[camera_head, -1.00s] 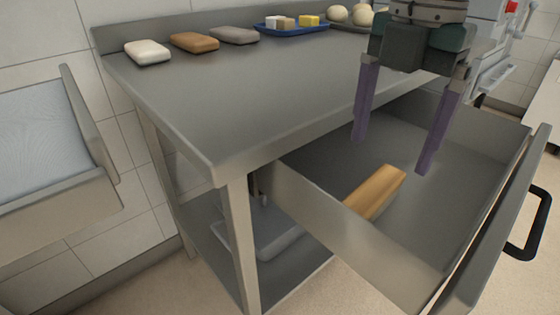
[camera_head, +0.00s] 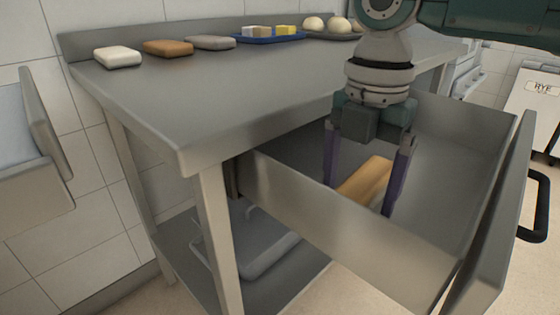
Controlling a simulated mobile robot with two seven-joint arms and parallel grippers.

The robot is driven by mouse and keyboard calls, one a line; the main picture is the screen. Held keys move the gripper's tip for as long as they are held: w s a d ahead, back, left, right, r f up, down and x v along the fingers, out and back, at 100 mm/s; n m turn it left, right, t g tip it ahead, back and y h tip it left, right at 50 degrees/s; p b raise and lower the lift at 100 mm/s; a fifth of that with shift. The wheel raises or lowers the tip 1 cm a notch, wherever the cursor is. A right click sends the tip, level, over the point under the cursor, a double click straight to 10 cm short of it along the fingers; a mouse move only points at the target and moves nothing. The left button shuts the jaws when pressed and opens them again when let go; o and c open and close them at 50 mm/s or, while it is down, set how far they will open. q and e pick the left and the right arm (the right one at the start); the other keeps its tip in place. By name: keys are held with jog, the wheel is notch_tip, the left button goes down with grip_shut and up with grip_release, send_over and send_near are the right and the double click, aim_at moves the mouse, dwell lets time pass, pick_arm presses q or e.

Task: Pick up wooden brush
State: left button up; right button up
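The wooden brush (camera_head: 364,181) lies in the open metal drawer (camera_head: 450,165), its near part hidden behind the drawer's side wall. My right gripper (camera_head: 362,200) points down into the drawer with its two purple fingers apart, one on each side of the brush. The fingertips are low, and the left one is partly hidden by the drawer wall. I cannot tell whether the fingers touch the brush. My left gripper is not in view.
A steel table (camera_head: 230,95) stands over the drawer, with white, brown and grey blocks, a blue tray (camera_head: 268,39) and pale dough balls at its back. The drawer front has a black handle (camera_head: 538,205). A grey tray (camera_head: 250,245) sits on the lower shelf.

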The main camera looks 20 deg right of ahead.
grip_shut()
dwell(0.8)
